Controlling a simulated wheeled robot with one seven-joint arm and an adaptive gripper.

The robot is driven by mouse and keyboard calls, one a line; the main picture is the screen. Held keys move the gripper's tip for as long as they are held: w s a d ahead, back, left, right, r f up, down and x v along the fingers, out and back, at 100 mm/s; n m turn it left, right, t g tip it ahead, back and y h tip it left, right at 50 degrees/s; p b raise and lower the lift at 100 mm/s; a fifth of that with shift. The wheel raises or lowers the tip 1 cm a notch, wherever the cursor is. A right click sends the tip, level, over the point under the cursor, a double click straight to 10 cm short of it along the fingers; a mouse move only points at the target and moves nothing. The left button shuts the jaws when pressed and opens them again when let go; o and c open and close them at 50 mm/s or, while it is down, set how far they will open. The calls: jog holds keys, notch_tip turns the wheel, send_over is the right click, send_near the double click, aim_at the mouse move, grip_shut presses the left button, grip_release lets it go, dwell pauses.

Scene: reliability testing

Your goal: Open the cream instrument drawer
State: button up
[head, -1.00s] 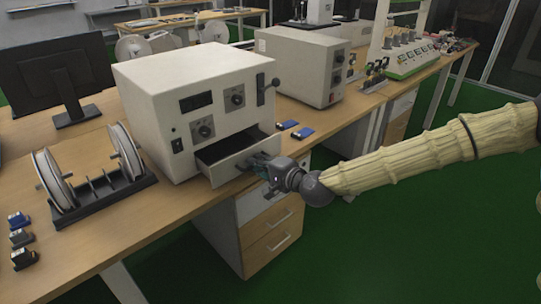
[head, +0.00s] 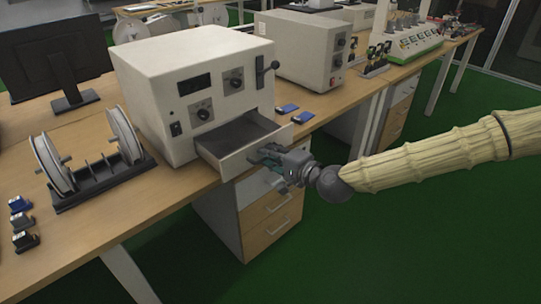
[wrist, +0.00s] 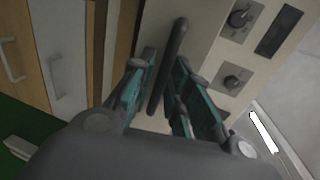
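The cream instrument (head: 150,75) stands on the desk with its drawer (head: 247,160) pulled partly out. The grey inside of the drawer shows and looks empty. My gripper (head: 268,156) is at the drawer's front. In the wrist view, its teal-padded fingers (wrist: 163,80) close in on both sides of a dark bar (wrist: 172,50), which seems to be the drawer handle. The contact points are partly hidden. The instrument's knobs (wrist: 232,82) show to the right in that view.
A reel stand (head: 95,175) is left of the instrument, with small dark blocks (head: 24,241) near it. Blue items (head: 287,109) lie to its right, before a second instrument (head: 305,48). Desk drawers (head: 270,216) are below. The green floor in front is clear.

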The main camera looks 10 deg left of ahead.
jog(key=v, duration=1.2)
dwell(0.5)
jog(key=s+d+f+n+g+h, duration=0.1)
jog(key=s+d+f+g+h, duration=0.15)
jog(key=s+f, duration=0.7)
jog(key=s+d+f+n+g+h, duration=0.25)
jog(key=s+f, duration=0.25)
jog(key=f, duration=0.9)
jog(key=s+d+f+n+g+h, duration=0.1)
jog(key=s+d+f+g+h, duration=0.15)
jog(key=s+f, duration=0.7)
jog(key=s+d+f+n+g+h, duration=0.1)
jog(key=s+d+f+n+h, duration=0.1)
jog(key=s+d+f, duration=0.4)
jog(key=s+d+f+n+g+h, duration=0.1)
jog(key=s+d+f+g+h, duration=0.15)
jog(key=d, duration=0.65)
notch_tip(320, 180, up, 14)
jog(key=t+p, duration=0.1)
jog(key=p, duration=1.4)
jog(key=shift+s+a, duration=0.25)
jog(key=shift+a, duration=0.05)
